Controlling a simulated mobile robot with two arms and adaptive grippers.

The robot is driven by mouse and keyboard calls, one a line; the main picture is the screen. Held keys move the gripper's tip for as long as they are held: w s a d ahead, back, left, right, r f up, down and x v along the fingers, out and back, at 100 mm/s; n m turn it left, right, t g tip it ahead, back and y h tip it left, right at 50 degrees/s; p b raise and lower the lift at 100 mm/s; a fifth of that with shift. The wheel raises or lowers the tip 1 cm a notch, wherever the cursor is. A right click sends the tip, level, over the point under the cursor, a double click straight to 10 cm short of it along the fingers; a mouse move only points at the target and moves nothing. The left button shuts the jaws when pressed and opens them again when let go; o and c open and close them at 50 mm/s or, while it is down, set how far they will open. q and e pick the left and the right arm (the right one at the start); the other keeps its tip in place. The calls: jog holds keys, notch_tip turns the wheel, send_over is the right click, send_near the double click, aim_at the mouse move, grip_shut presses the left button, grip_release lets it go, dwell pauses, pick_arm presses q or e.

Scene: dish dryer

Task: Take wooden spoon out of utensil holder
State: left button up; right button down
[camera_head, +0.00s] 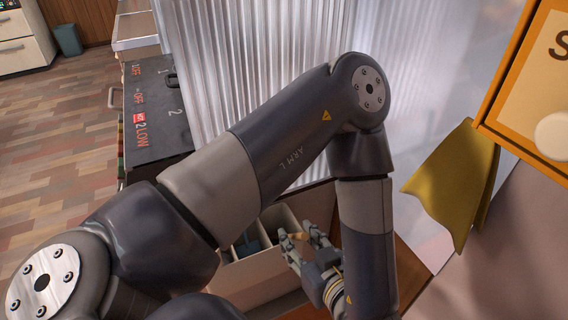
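The utensil holder (255,279) is a pale box with several compartments, low in the middle of the view and partly hidden behind my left arm. Dark utensils (248,248) stand in one of its compartments. My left gripper (301,246) is at the holder's right side, pointing up and left over its edge. A small tan piece, perhaps the wooden spoon (299,237), shows between or just behind the fingertips. The rest of it is hidden, and I cannot tell whether the fingers grip it. My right gripper is out of view.
A corrugated translucent panel (255,60) stands behind the holder. A yellow cloth (455,185) hangs at the right below an orange-framed sign (535,85). A black-topped unit (150,120) stands at the left. Open wood floor (55,150) lies beyond.

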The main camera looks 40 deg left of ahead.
pick_arm(q)
jog(key=shift+a, duration=0.15)
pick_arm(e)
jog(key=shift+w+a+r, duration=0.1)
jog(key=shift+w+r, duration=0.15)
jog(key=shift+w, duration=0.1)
pick_arm(q)
grip_shut()
